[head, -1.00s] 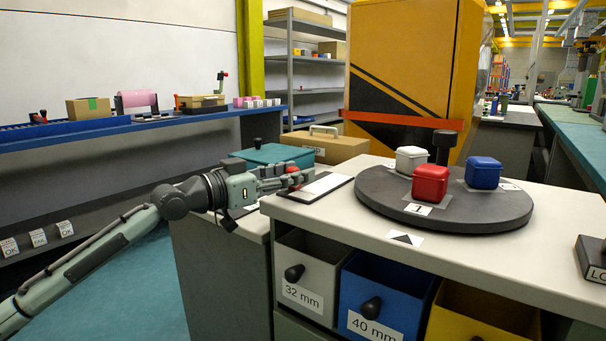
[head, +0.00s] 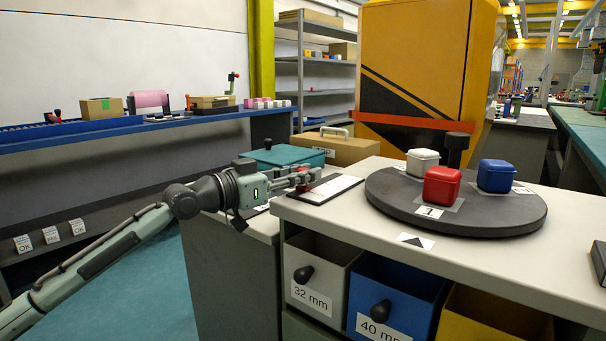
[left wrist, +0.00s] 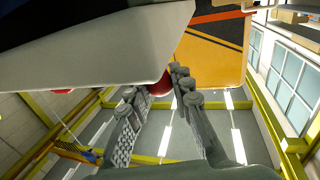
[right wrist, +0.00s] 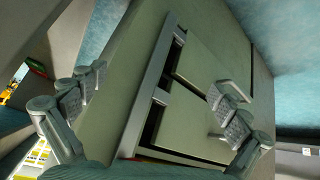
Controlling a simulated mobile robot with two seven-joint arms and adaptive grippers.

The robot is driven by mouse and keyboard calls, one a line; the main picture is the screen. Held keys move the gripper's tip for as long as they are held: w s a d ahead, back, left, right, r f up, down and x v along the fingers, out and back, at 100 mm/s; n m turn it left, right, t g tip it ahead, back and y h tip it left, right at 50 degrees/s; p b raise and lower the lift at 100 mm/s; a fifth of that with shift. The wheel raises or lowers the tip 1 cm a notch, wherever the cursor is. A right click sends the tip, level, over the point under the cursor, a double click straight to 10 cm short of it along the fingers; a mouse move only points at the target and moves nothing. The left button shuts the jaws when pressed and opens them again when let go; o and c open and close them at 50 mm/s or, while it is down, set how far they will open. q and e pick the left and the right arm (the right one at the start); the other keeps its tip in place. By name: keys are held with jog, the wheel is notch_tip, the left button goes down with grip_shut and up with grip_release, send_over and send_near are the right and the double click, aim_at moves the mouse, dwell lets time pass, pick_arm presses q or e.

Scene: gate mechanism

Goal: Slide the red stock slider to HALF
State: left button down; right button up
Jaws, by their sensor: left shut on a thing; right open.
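The red stock slider's knob (head: 303,187) shows in the head view at the left end of a white strip with a dark border (head: 332,188), on the counter's left part. My left gripper (head: 308,176) reaches it from the left and is shut on it; the fingers hide part of the knob. In the left wrist view the red knob (left wrist: 161,84) sits between the fingertips (left wrist: 158,90), partly hidden by the counter's underside. The scale marks, including HALF, are not readable. My right gripper (right wrist: 165,105) is open and empty in the right wrist view, facing grey-green drawer fronts.
A dark turntable (head: 455,223) with red, white and blue boxes stands right of the strip. Open bins (head: 312,270) sit below the counter edge. A teal case (head: 286,159) and a cardboard box (head: 350,150) lie behind my left gripper.

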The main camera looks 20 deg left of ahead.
aim_at(320, 183)
pick_arm(q)
jog(key=shift+w+d+r, duration=0.1)
jog(key=shift+w, duration=0.1)
jog(key=x, duration=0.3)
jog(key=shift+w+a, duration=0.25)
jog(key=shift+w, duration=0.05)
jog(key=shift+w+d, duration=0.2)
jog(key=shift+w, duration=0.45)
jog(key=shift+w+d, duration=0.15)
jog(key=shift+w, duration=0.3)
pick_arm(e)
jog(key=shift+s+d+f+g, duration=0.25)
jog(key=shift+s+d+g, duration=0.05)
jog(key=shift+s+d, duration=0.2)
pick_arm(q)
jog(key=c, duration=1.3)
grip_release()
